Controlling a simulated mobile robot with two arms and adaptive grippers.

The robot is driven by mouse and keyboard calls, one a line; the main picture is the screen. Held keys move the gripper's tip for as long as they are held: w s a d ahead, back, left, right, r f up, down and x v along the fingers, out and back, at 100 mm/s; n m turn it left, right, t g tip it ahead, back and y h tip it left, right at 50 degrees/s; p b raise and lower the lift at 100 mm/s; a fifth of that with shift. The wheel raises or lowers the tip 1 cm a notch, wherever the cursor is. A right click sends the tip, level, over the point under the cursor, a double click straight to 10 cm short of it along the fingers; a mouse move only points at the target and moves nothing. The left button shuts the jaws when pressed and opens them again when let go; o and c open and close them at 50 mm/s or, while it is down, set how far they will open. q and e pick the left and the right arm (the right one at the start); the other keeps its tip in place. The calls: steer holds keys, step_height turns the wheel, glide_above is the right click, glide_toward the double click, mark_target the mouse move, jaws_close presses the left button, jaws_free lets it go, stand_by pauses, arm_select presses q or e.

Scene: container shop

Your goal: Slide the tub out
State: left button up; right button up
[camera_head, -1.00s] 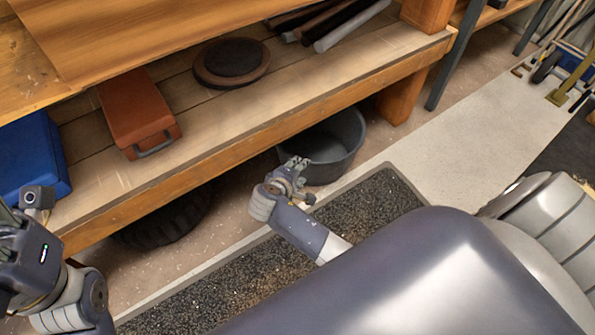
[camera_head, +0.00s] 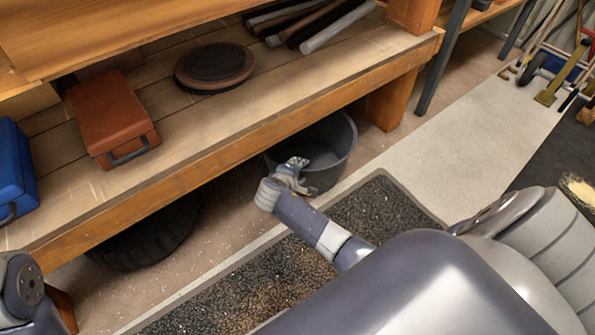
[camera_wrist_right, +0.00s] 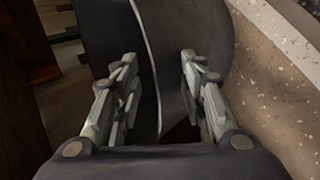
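The tub (camera_head: 338,147) is a dark grey, round, open-topped vessel. It stands on the floor, partly under the low wooden shelf at the centre of the head view. My right gripper (camera_head: 295,166) is at its near rim. In the right wrist view, the tub wall (camera_wrist_right: 150,60) runs between the two spread fingers of this gripper (camera_wrist_right: 160,95), with gaps on both sides. That gripper is open around the wall. Part of my left arm shows at the lower left of the head view; its gripper is out of frame.
The wooden shelf (camera_head: 225,150) overhangs the tub's back, with a thick leg (camera_head: 390,105) to the right. A black tyre-like object (camera_head: 150,240) lies under the shelf. A dark speckled mat (camera_head: 375,212) lies in front. Pale floor (camera_head: 460,125) at right is clear.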

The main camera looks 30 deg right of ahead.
steer(key=shift+w+d+f, duration=0.1)
jaws_close()
steer(key=shift+d, duration=0.15)
